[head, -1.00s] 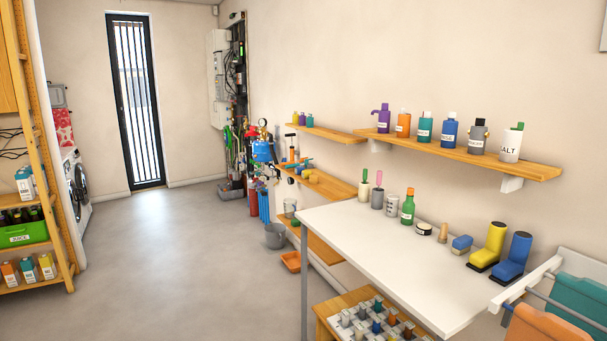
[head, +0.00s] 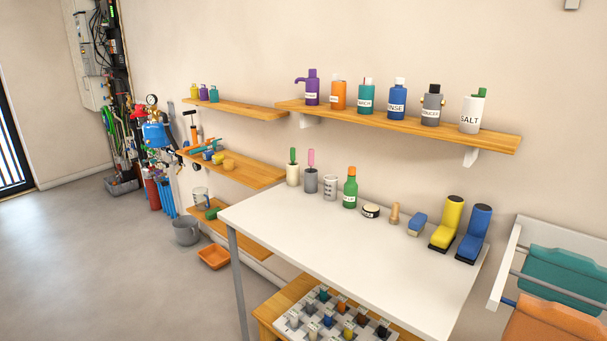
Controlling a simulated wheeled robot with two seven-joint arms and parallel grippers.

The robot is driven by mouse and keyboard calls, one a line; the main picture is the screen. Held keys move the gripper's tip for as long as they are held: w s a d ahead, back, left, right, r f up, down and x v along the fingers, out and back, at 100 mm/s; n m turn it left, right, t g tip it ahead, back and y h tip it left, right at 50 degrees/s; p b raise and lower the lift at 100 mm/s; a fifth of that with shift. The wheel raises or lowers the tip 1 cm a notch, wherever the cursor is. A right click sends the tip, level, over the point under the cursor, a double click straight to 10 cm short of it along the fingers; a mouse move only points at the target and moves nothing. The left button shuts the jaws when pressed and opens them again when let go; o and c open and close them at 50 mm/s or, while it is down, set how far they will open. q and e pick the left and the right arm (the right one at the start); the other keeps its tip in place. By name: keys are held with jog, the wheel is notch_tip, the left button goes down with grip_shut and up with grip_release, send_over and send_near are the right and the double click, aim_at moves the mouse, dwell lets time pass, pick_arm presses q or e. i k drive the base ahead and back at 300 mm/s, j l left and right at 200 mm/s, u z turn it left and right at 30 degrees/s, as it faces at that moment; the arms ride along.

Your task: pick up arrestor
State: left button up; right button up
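No part clearly recognisable as the arrestor shows; I cannot tell which item it is. A blue pressure unit (head: 154,134) with a round gauge (head: 151,99) on top stands against the wall at the left, too small for its parts to be told apart. Red and blue cylinders (head: 167,197) stand below it. Neither of my grippers is in the head view.
A white table (head: 345,245) with bottles, brushes and blocks fills the centre right. Wooden shelves (head: 410,123) line the wall behind. A grey bucket (head: 186,231) and an orange tub (head: 214,257) stand on the floor. The grey floor (head: 90,265) at left is open.

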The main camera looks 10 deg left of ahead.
aim_at(207, 154)
jog(key=i+j, duration=0.2)
jog(key=j, duration=0.15)
jog(key=i+j+z, duration=0.1)
jog(key=i+j, duration=0.35)
jog(key=j, duration=0.25)
jog(key=i+j+z, duration=0.1)
jog(key=j, duration=0.25)
jog(key=i+j, duration=0.25)
jog(key=j, duration=0.15)
jog(key=i+j+z, duration=0.1)
jog(key=j, duration=0.25)
jog(key=i, duration=0.1)
